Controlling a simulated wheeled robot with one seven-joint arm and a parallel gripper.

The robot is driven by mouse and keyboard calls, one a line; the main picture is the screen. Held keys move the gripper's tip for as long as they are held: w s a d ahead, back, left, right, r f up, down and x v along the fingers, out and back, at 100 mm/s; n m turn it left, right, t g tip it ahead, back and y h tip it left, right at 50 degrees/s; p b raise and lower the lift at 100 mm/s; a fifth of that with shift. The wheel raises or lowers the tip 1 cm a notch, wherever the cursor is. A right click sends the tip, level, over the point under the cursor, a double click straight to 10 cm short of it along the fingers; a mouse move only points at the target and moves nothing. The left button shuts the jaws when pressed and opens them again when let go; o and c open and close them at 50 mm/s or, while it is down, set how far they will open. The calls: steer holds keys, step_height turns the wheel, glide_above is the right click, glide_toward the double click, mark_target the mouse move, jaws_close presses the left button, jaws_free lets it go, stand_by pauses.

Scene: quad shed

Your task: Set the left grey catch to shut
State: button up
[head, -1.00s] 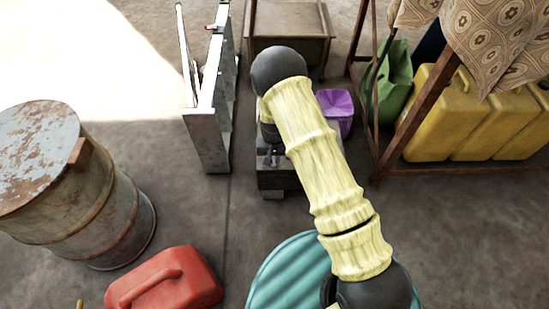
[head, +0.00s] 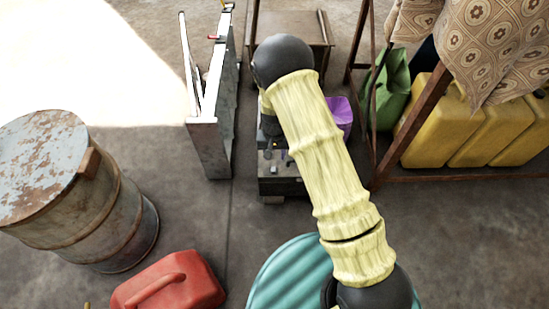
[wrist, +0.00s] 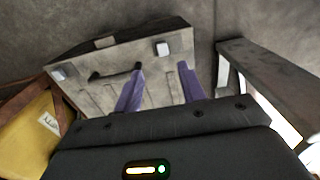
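A grey case (wrist: 105,92) lies across the wrist view, with a dark handle on it. It carries two pale grey catches, one near the right end (wrist: 162,48) and one near the left end (wrist: 58,73). Whether either catch is open or shut is too small to tell. My gripper (wrist: 160,65) has two purple fingers, spread apart with nothing visible between them. The right-end catch shows just past the gap between the fingertips. In the head view the case (head: 283,187) is partly covered by my arm, and its catches cannot be made out.
An upright grey metal panel (head: 212,150) stands close left of the case. A purple bucket (head: 342,115) and a rack (head: 410,125) with yellow jerrycans (head: 475,135) are to the right. A rusty drum (head: 90,215), red can (head: 170,283) and teal drum (head: 285,275) stand nearer.

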step_height(320, 180, up, 9)
steer(key=p, duration=0.3)
stand_by(0.4)
steer(key=s+d+r+t, duration=0.1)
steer(key=s+d+r, duration=0.4)
steer(key=d+r, duration=0.55)
steer(key=s+d+r+t+p, duration=0.1)
steer(key=s+d+r, duration=0.2)
steer(key=s+r, duration=0.25)
steer(key=s+d+r+t, duration=0.1)
steer(key=s+d+r, duration=0.3)
steer(key=s, duration=0.3)
step_height(320, 180, up, 38)
steer(key=p, duration=3.8)
steer(key=shift+a+r+m, duration=0.15)
steer(key=shift+a+m, duration=0.05)
steer(key=shift+m, duration=0.1)
steer(key=shift+w, duration=0.1)
